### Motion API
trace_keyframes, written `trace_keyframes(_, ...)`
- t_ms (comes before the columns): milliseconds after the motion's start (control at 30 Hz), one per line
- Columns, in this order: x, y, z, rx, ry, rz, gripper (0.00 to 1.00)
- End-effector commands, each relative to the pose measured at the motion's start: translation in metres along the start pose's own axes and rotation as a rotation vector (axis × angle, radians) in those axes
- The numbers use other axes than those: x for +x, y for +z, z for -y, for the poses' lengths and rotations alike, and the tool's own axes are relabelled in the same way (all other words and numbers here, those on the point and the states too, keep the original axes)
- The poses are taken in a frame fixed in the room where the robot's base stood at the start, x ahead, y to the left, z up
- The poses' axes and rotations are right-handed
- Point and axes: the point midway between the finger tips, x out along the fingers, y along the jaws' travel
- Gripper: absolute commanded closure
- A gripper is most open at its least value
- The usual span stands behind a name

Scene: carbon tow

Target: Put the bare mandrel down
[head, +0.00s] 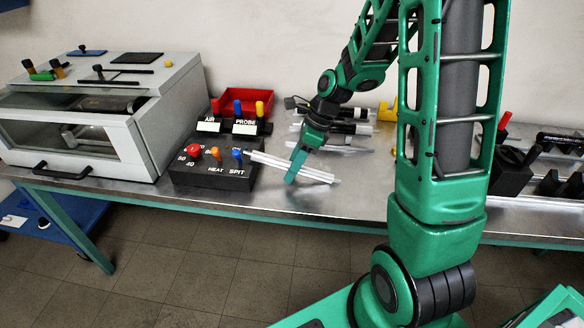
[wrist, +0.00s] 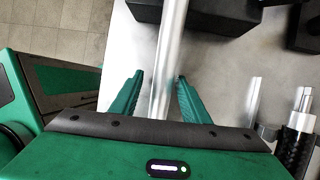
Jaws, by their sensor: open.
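A bare silvery mandrel (head: 318,173) lies low over the metal bench in the head view, slanting from beside the black control box to the right. It also shows in the wrist view (wrist: 168,62), running up between the fingers. My gripper (head: 292,178) is at the mandrel, fingers pointing down at the bench. In the wrist view my gripper (wrist: 157,82) is open, with a finger on each side of the mandrel and a gap visible at each side. I cannot tell whether the mandrel's whole length rests on the bench.
The control box (head: 212,172) with coloured knobs stands just left of the mandrel. A red tray (head: 246,100) and several dark rods (head: 345,128) lie behind. A grey oven-like cabinet (head: 85,110) fills the left end. Bare bench (head: 345,200) lies in front.

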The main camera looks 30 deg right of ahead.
Motion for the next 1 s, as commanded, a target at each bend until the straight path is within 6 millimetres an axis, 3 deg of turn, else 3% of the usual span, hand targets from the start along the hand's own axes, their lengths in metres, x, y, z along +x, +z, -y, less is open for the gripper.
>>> trace_keyframes(600,-0.105,-0.001,0.001,0.001,-0.004,0.002,0.58)
trace_keyframes(1000,-0.120,-0.004,-0.003,-0.028,-0.008,-0.007,0.58)
